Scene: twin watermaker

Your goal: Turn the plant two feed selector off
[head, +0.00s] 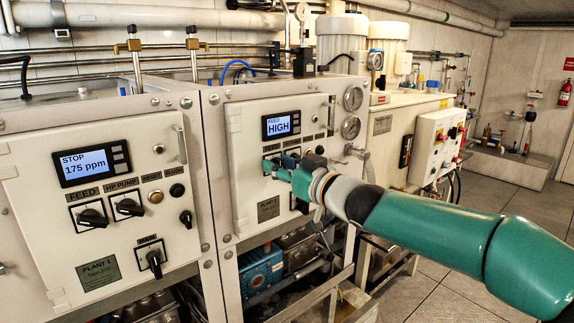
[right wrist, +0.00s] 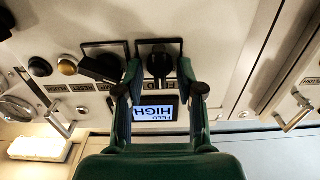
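The plant two panel (head: 244,190) is the right one of two white cabinet fronts; its display (head: 281,125) reads FEED HIGH. My right gripper (head: 274,166) is in front of this panel, just below the display, and hides its selectors in the head view. In the right wrist view, seen upside down, the feed selector (right wrist: 158,64) is a black knob on a dark square plate, its handle roughly vertical in the picture. My right gripper (right wrist: 160,72) is open, one finger on each side of the knob. Contact cannot be told. My left gripper is not in view.
A second black selector (right wrist: 104,66) sits close beside the feed selector. The plant one panel (head: 100,215) stands at left, its display (head: 86,163) reading STOP 175 ppm. Pressure gauges (head: 352,98) and a door handle (head: 331,112) are at the panel's right.

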